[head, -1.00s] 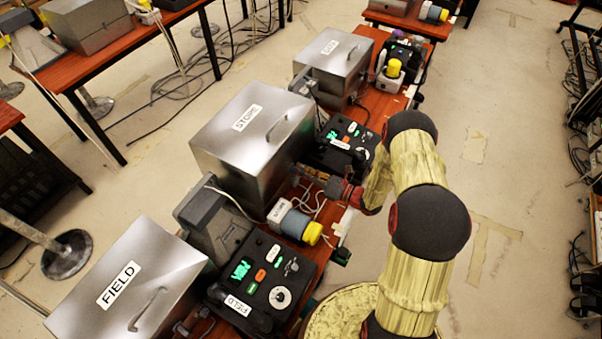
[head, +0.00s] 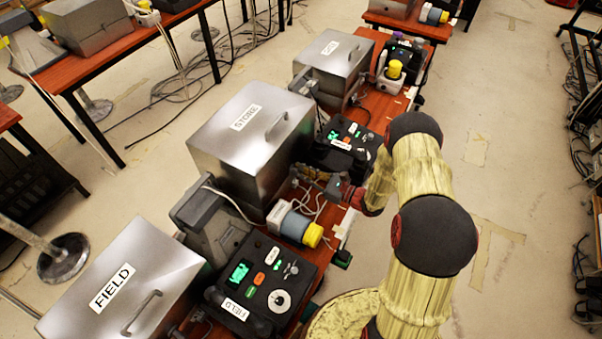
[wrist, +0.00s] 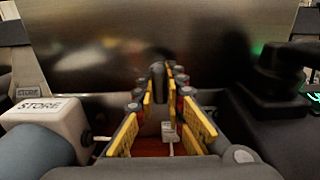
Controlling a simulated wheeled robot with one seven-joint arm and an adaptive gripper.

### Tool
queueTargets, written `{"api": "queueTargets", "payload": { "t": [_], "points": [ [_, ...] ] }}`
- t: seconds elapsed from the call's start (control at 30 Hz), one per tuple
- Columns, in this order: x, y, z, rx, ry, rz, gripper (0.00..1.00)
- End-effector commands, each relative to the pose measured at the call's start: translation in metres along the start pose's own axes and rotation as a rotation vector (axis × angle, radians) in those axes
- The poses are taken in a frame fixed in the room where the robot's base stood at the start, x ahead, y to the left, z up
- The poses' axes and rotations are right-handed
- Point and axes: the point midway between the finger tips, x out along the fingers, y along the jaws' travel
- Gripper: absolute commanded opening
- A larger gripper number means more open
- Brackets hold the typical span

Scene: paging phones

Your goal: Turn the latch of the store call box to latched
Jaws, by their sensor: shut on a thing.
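The store call box is a brushed-metal box (head: 218,160) with a STORE label and a lid handle, mid-table in the head view. Its metal front (wrist: 110,65) fills the upper wrist view. My gripper (head: 308,174) reaches low to its front; in the wrist view its yellow-padded fingers (wrist: 160,95) point at the box. A small dark upright piece (wrist: 157,75), apparently the latch, stands between the fingertips, and the jaws are shut on it. The fingers hide much of it, and its turned position cannot be read clearly.
A white STORE-labelled block (wrist: 45,112) is close left of the fingers. A black phone unit (head: 345,145) is on the other side. A blue-and-yellow cylinder (head: 300,228), cables and the FIELD box (head: 125,280) are nearer.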

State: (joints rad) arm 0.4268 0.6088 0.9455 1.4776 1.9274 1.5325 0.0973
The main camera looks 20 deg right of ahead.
Motion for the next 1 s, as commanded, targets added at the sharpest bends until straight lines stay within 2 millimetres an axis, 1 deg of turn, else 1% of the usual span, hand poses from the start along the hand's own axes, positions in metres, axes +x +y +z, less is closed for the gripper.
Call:
{"api": "queueTargets", "payload": {
  "t": [0.43, 0.47, 0.7, 0.8, 1.0],
  "points": [
    [-0.0005, 0.0005, -0.0015, -0.009, 0.003, -0.001, 0.00],
    [-0.0005, 0.0005, -0.0015, -0.009, 0.003, -0.001, 0.12],
    [-0.0003, 0.0002, -0.0007, -0.009, 0.001, 0.000, 0.26],
    [-0.0002, 0.0002, -0.0005, -0.010, 0.001, 0.000, 0.30],
    [-0.0001, 0.0001, -0.0003, -0.010, 0.000, 0.000, 0.30]
  ]
}}
